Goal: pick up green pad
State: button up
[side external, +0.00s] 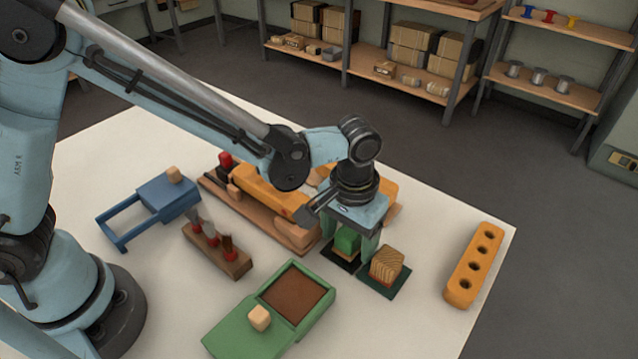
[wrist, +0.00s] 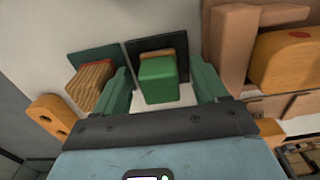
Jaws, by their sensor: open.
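The green pad (side external: 347,240) is a small block with a brownish layer beneath its green top. It sits on a dark square mat (side external: 340,263). My gripper (side external: 348,254) points down over it, open, with one finger on either side. The wrist view shows the green pad (wrist: 159,80) between the two green fingers (wrist: 162,76), with gaps at both sides. The pad's lower part is partly hidden by the fingers in the side view.
A striped tan block (side external: 387,262) stands on a dark green mat (side external: 384,283) close by on the right. An orange holed rack (side external: 473,266) is farther right. A wooden fixture with orange parts (side external: 262,192) lies left. A green open box (side external: 235,335) is in front.

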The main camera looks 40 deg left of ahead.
aim_at(348, 238)
jog(key=c, duration=1.2)
jog(key=shift+r, duration=0.15)
jog(key=shift+r, duration=0.5)
jog(key=r, duration=0.2)
jog(key=s+r, duration=0.1)
jog(key=shift+s+d+r, duration=0.1)
jog(key=shift+d+r, duration=0.2)
jog(key=shift+d, duration=0.05)
jog(key=s+d+r, duration=0.4)
jog(key=s+r, duration=0.2)
jog(key=s, duration=0.3)
jog(key=shift+d, duration=0.4)
jog(key=shift+r, duration=0.1)
